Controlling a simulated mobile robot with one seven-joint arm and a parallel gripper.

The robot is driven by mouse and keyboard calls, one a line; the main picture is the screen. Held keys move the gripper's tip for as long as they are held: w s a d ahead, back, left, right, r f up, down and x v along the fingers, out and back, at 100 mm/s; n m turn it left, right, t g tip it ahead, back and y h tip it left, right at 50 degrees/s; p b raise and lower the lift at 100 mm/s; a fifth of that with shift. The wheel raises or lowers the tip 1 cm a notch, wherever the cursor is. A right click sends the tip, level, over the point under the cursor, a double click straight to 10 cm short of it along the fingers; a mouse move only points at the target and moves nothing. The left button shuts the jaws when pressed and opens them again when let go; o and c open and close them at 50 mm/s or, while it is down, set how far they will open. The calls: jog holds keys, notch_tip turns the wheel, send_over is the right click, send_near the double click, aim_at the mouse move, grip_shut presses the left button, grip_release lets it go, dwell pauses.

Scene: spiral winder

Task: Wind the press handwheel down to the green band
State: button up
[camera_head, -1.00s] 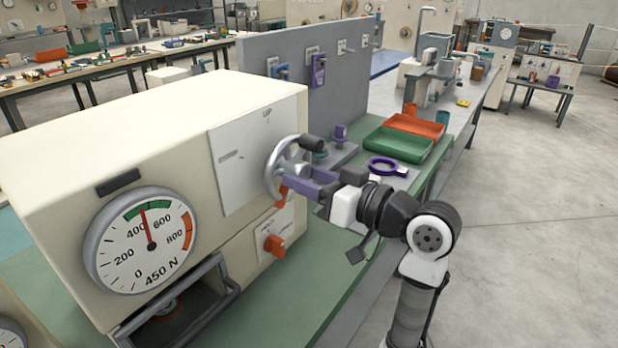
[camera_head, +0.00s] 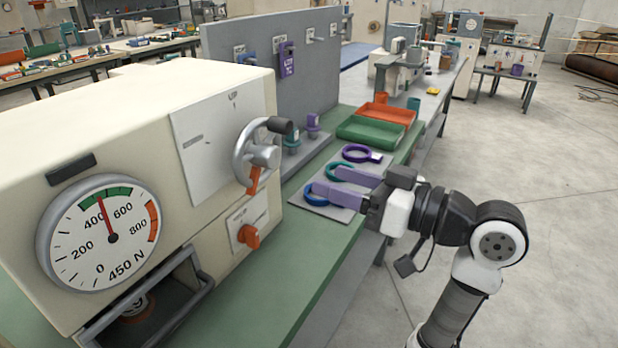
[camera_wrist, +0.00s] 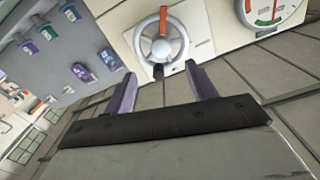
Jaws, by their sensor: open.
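The press (camera_head: 120,120) is a large cream housing at the left. Its round gauge (camera_head: 75,240) reads 450 N, and the red needle (camera_head: 103,213) points into the green band (camera_head: 90,200) between 400 and 600. The grey handwheel (camera_head: 240,155) is on the press's right-hand face, with a dark crank handle (camera_head: 280,125) at its upper right and an orange part at its bottom. My gripper (camera_head: 322,181) is open and empty, right of the handwheel and apart from it. In the wrist view the handwheel (camera_wrist: 141,44) shows beyond my open fingers (camera_wrist: 161,75).
An orange knob (camera_head: 249,237) sits below the handwheel. The floor at right is open.

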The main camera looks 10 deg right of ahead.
jog(key=shift+v, duration=1.35)
jog(key=shift+d, duration=0.1)
dwell(2.1)
